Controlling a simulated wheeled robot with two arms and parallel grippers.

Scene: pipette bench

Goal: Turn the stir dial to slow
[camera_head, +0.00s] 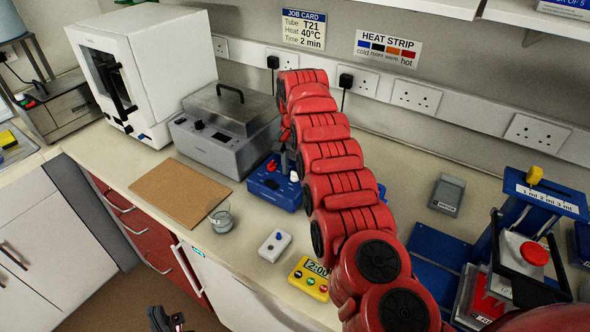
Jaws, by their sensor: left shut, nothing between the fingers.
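A blue unit (268,190) stands on the bench in front of the grey lidded bath, with small knobs on it; any dial marking is too small to read. A small white box (273,247) with a blue knob lies nearer the front edge. I cannot tell which knob is the stir dial. My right gripper (286,160) hangs down at the blue unit's back, largely hidden by my red arm; its fingers cannot be made out, nor whether they touch the unit. My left gripper (170,322) is shut and empty at the bottom edge, low in front of the bench.
A glass beaker (221,218), a brown board (181,192) and a yellow timer (309,278) reading 2:00 are on the bench. The lidded bath (225,130) and a white oven (150,75) stand behind. A blue stand (540,205) with a red button is at right.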

